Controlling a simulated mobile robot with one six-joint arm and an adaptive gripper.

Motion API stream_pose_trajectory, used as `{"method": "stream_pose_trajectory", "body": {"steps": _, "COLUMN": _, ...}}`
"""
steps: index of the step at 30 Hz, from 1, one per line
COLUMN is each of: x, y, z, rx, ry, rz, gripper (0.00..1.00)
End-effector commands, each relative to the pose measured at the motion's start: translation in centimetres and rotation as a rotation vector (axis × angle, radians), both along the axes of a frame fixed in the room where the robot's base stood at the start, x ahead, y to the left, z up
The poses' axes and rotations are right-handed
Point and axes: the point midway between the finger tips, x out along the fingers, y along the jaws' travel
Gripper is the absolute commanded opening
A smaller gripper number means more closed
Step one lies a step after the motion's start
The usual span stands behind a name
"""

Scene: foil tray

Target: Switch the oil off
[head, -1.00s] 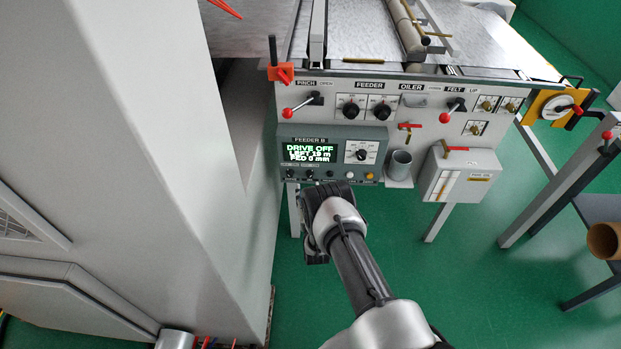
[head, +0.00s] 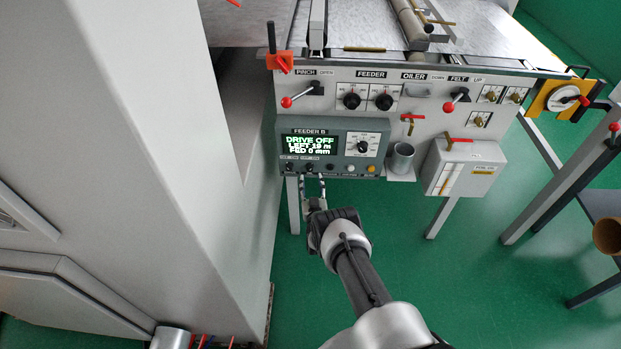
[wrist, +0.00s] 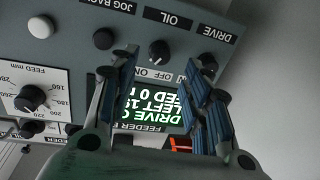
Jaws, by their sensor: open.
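The oil switch is a small black knob (wrist: 159,50) under an OIL label in the wrist view, which shows the panel upside down. OFF and ON marks sit beside it; I cannot tell which its pointer is at. In the head view it is a small knob (head: 309,168) on the lower row of the FEEDER B panel (head: 336,135). The panel's display reads DRIVE OFF, LEFT 19 m, FED 0 mm. My gripper (head: 312,182) is open and empty just below that row. In the wrist view its fingers (wrist: 162,64) stand either side of the oil switch, seemingly not touching it.
The DRIVE knob (wrist: 207,63) is close to the right finger, and the JOG button (wrist: 103,39) is close to the left one. The FEED dial (wrist: 32,97) is further left. A grey cup (head: 401,158) and a box with a red lever (head: 462,168) stand right of the panel.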

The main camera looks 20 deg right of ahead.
Motion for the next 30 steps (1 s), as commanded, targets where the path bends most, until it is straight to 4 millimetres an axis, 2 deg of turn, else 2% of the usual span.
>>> {"method": "stream_pose_trajectory", "body": {"steps": 3, "x": 2.3, "y": -0.5, "z": -0.3, "rx": -0.001, "ry": -0.004, "rz": -0.001, "gripper": 0.44}}
{"method": "stream_pose_trajectory", "body": {"steps": 10, "x": 4.8, "y": -0.9, "z": -0.2, "rx": 0.0, "ry": 0.0, "rz": -0.001, "gripper": 0.44}}
{"method": "stream_pose_trajectory", "body": {"steps": 21, "x": 5.3, "y": -1.0, "z": 0.0, "rx": 0.0, "ry": 0.0, "rz": -0.001, "gripper": 0.43}}
{"method": "stream_pose_trajectory", "body": {"steps": 30, "x": 5.2, "y": -1.0, "z": 0.0, "rx": 0.0, "ry": 0.0, "rz": -0.001, "gripper": 0.23}}
